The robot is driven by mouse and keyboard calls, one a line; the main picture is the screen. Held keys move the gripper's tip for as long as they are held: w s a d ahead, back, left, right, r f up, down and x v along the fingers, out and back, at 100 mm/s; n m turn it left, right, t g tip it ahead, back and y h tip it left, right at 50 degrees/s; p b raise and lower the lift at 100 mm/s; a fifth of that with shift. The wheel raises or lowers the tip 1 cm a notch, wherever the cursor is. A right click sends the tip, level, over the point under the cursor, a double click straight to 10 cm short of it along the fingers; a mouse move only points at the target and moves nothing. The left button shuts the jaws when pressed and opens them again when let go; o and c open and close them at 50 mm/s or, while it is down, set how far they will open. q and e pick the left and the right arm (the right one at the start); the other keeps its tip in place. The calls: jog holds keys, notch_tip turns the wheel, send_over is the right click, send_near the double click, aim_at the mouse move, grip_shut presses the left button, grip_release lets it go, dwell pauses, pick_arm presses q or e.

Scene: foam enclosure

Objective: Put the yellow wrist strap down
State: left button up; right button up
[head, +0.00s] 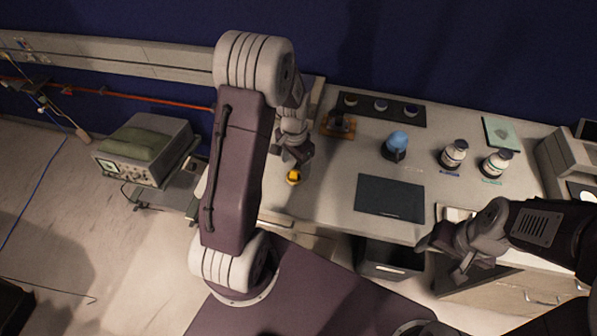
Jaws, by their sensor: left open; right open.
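The yellow wrist strap (293,177) is a small yellow bundle at the left end of the light worktop (330,204). My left gripper (291,164) is open right above it, with its fingertips at the strap's upper edge. The strap looks to rest on the worktop; whether the fingers touch it is hard to tell. My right gripper (450,262) is open and empty, in front of the worktop's front edge and apart from the strap.
A dark mat (389,198) lies mid-worktop. Behind it stand a blue object (396,143), white bottles (453,154) and a dark strip (415,118) with several small caps. An orange-based item (338,125) is near my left gripper. An oscilloscope (143,152) stands at left.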

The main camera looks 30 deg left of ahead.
aim_at(294, 175)
pick_arm(q)
jog(key=shift+a+f, duration=0.15)
jog(key=shift+f, duration=0.2)
notch_tip(294, 175, down, 4)
jog(key=shift+w+f+p, duration=0.1)
jog(key=shift+p, duration=0.45)
jog(key=shift+w+a+f, duration=0.1)
jog(key=shift+f, duration=0.3)
jog(key=c, duration=1.4)
jog(key=shift+r, duration=0.55)
notch_tip(294, 175, up, 3)
jog(key=shift+w+b, duration=0.1)
jog(key=shift+b, duration=0.35)
jog(key=w+d+r, duration=0.1)
jog(key=d+r, duration=0.1)
jog(key=d, duration=0.1)
jog(key=w+d+r+b, duration=0.1)
jog(key=d+r, duration=0.1)
jog(key=d, duration=0.2)
jog(key=w+d+r, duration=0.1)
jog(key=d+r, duration=0.2)
jog(key=d, duration=0.1)
jog(key=shift+d+b, duration=0.1)
jog(key=shift+b, duration=0.2)
